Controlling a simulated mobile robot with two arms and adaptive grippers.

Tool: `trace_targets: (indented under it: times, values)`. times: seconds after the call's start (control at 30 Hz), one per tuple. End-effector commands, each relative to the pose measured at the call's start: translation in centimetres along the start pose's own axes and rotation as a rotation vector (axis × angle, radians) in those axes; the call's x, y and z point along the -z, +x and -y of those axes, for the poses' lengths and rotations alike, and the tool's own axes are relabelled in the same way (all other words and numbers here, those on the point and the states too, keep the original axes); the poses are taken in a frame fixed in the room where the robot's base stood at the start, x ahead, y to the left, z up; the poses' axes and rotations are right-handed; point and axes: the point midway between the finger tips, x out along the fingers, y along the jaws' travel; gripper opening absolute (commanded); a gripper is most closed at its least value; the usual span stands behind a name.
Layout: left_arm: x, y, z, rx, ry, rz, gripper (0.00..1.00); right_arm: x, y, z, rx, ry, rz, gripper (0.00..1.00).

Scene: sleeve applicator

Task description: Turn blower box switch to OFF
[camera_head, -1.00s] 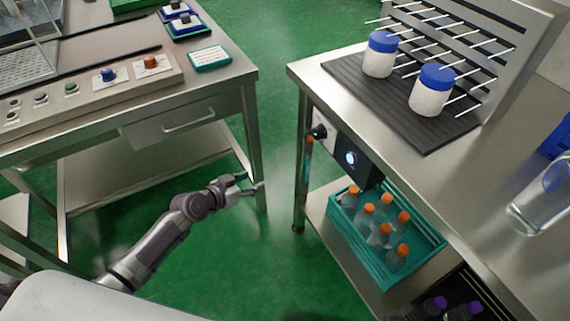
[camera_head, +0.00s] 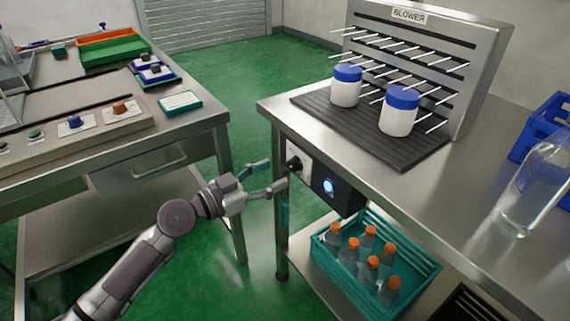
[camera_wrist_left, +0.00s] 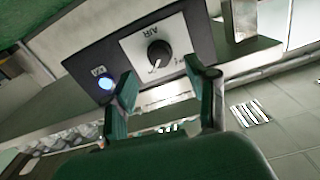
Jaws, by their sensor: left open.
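The blower box (camera_head: 325,183) is a dark box under the front edge of the right-hand steel table. Its black rotary switch (camera_head: 294,164) sits on a white plate, beside a lit blue lamp (camera_head: 328,186). In the left wrist view the switch knob (camera_wrist_left: 159,54) has a white pointer line, and the plate is marked AIR. The pointer's exact label is too small to read. My left gripper (camera_head: 268,177) is open and empty, just left of the switch and apart from it. In the left wrist view its fingers (camera_wrist_left: 164,95) spread below the knob. My right gripper is not in view.
The blower rack (camera_head: 440,60) stands on the right table (camera_head: 400,185) with two blue-lidded jars. A teal crate (camera_head: 335,255) of orange-capped bottles is on the shelf below. The left table (camera_head: 110,160) carries a control panel. Open green floor lies between the tables.

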Motion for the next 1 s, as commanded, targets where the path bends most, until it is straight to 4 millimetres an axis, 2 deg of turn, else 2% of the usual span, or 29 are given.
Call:
trace_targets:
  times: [0.1, 0.3, 0.67, 1.0]
  values:
    - [0.2, 2.2, 0.0, 0.0, 0.001, -0.002, 0.57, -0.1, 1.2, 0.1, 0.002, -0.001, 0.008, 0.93]
    - [0.0, 4.3, 0.0, 0.001, 0.0, 0.0, 0.57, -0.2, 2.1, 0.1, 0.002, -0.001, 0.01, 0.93]
    - [-0.1, 4.7, 0.0, 0.001, 0.0, 0.001, 0.57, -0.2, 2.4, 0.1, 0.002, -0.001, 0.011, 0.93]
    - [-0.1, 4.7, 0.0, 0.001, 0.0, 0.001, 0.01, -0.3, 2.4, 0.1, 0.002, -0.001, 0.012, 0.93]
